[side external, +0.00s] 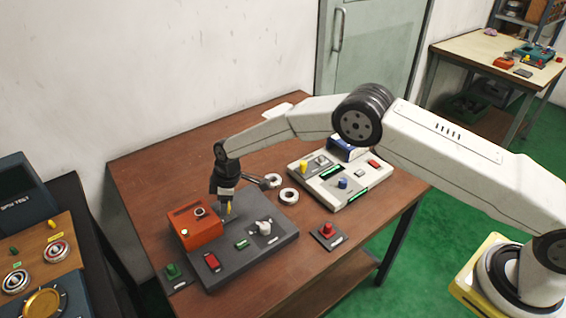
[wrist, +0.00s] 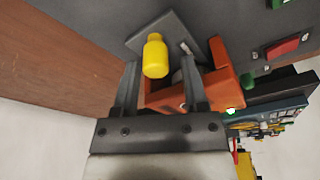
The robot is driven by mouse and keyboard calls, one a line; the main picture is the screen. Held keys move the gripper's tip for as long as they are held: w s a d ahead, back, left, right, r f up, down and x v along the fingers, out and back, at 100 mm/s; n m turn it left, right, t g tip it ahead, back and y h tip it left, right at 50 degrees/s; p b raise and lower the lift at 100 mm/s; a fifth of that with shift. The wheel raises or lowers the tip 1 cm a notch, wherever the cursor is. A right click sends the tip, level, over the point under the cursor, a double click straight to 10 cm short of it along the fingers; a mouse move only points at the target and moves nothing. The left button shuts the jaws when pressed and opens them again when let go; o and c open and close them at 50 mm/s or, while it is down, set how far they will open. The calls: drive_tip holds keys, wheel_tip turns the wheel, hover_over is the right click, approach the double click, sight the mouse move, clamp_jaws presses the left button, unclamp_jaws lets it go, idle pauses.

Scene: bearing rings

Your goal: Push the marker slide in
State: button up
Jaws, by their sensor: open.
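The task's marker slide appears to be the yellow knob (wrist: 155,55) on a small grey plate (wrist: 172,30) in the wrist view. In the side view the yellow part (side external: 229,209) is small and partly hidden by my gripper (side external: 226,200). My gripper points down over the dark grey panel (side external: 262,254), beside the orange box (side external: 192,229). In the wrist view my gripper (wrist: 160,68) is open, with one finger on either side of the yellow knob. I cannot tell whether the fingers touch it.
The grey panel also carries a red button (side external: 211,261), a green button (side external: 241,244) and a pale knob (side external: 264,227). Two bearing rings (side external: 289,196) lie behind it. A white panel (side external: 330,180) stands further back. A red-knobbed block (side external: 328,234) sits to the right.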

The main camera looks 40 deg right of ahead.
drive_tip(key=shift+w+a+v, duration=0.1)
drive_tip(key=shift+a+v, duration=0.05)
drive_tip(key=shift+v, duration=0.8)
drive_tip(key=shift+w+a+v, duration=0.1)
drive_tip(key=shift+a+v, duration=0.1)
drive_tip(key=shift+v, duration=0.75)
drive_tip(key=shift+w+a+v, duration=0.1)
drive_tip(key=shift+a+v, duration=0.05)
drive_tip(key=shift+v, duration=0.8)
drive_tip(key=shift+r, duration=0.1)
drive_tip(key=shift+s+d+r, duration=0.1)
drive_tip(key=shift+d+r, duration=0.15)
drive_tip(key=shift+d, duration=0.1)
drive_tip(key=s+d+r+m+h, duration=0.1)
drive_tip(key=s+d+r+m, duration=0.3)
drive_tip(key=d, duration=0.3)
drive_tip(key=s+d+r+m, duration=0.2)
drive_tip(key=s+d+r, duration=0.3)
drive_tip(key=s+d, duration=0.1)
drive_tip(key=s+d+m, duration=0.3)
drive_tip(key=s+d, duration=0.1)
drive_tip(key=s, duration=0.6)
drive_tip(key=s+d+r+m+t+h, duration=0.1)
drive_tip(key=s+d+m, duration=0.2)
drive_tip(key=s, duration=0.7)
drive_tip(key=shift+d+r, duration=0.3)
drive_tip(key=shift+d, duration=0.8)
